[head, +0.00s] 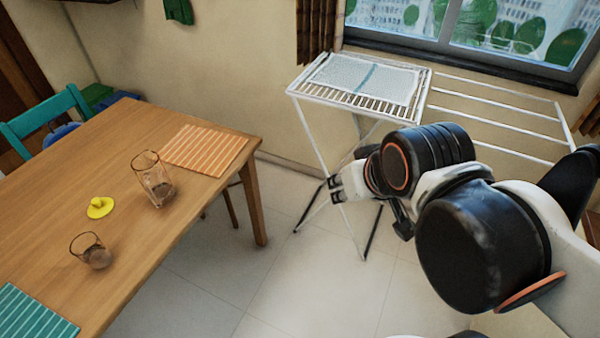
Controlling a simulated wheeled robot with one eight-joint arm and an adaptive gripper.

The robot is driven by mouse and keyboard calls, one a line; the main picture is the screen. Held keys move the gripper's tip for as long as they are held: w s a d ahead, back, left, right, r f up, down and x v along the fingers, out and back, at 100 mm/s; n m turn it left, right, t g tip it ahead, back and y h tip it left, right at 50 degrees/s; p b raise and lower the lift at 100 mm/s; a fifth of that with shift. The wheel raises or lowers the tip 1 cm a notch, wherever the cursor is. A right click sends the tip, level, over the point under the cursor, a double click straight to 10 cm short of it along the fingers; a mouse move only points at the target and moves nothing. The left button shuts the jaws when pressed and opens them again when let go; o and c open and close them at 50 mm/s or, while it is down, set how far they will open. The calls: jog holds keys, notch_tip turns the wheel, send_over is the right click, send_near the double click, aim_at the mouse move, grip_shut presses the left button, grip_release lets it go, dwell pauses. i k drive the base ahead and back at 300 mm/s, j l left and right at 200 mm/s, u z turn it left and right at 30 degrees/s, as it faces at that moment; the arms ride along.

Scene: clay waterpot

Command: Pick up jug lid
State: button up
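The yellow jug lid (100,208) lies flat on the wooden table with its small knob up. A clear glass jug (153,181) stands to the right of the lid and looks open at the top. My gripper (333,190) is off to the right, beyond the table's right edge and well apart from the lid. It points left, and its two fingers look spread with nothing between them.
A short glass (91,252) stands on the table (135,245) just below the lid. An orange striped mat (205,148) and a teal striped mat (34,314) lie on it. A white drying rack (440,105) stands behind my arm. A teal chair (45,115) is at the far left.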

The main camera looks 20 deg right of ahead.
aim_at(99, 208)
jog(key=u, duration=1.4)
